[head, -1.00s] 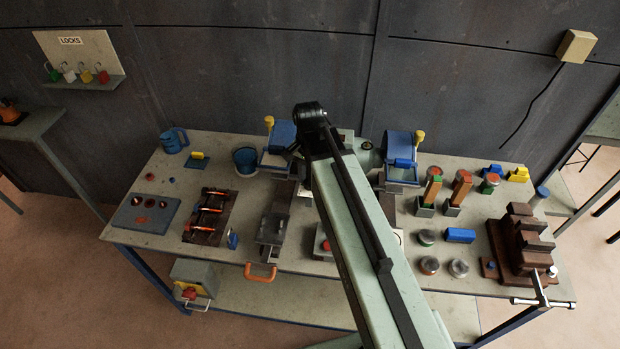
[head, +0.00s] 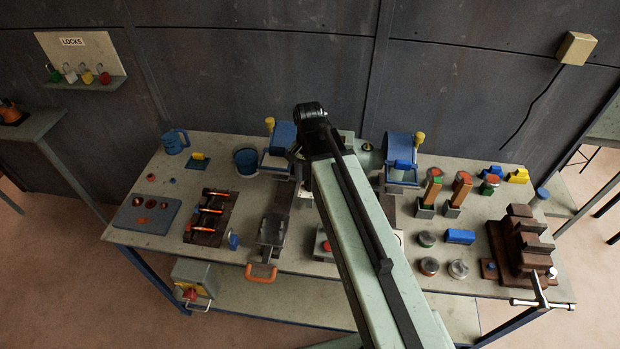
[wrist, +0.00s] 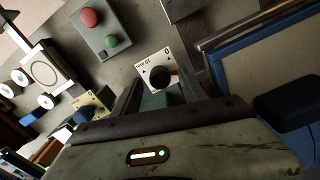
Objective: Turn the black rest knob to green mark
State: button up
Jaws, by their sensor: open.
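The black knob (wrist: 160,77) sits on a white dial plate (wrist: 152,65) with dark print and a red mark beside the knob. I cannot make out a green mark on this plate. My gripper (wrist: 158,88) is open in the wrist view, with one finger on each side of the knob in the picture; I cannot tell whether they touch it. In the head view my arm hides the knob and most of my gripper.
A grey box with red (wrist: 89,17) and green (wrist: 111,41) buttons lies beyond the dial. Another dark knob (wrist: 84,115) on a pale plate is at left. A blue-framed box (wrist: 265,75) stands close on the right. The workbench (head: 340,284) is crowded.

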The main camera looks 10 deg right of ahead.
notch_tip(320, 180, up, 8)
jog(key=p, duration=0.7)
jog(key=shift+f, duration=0.35)
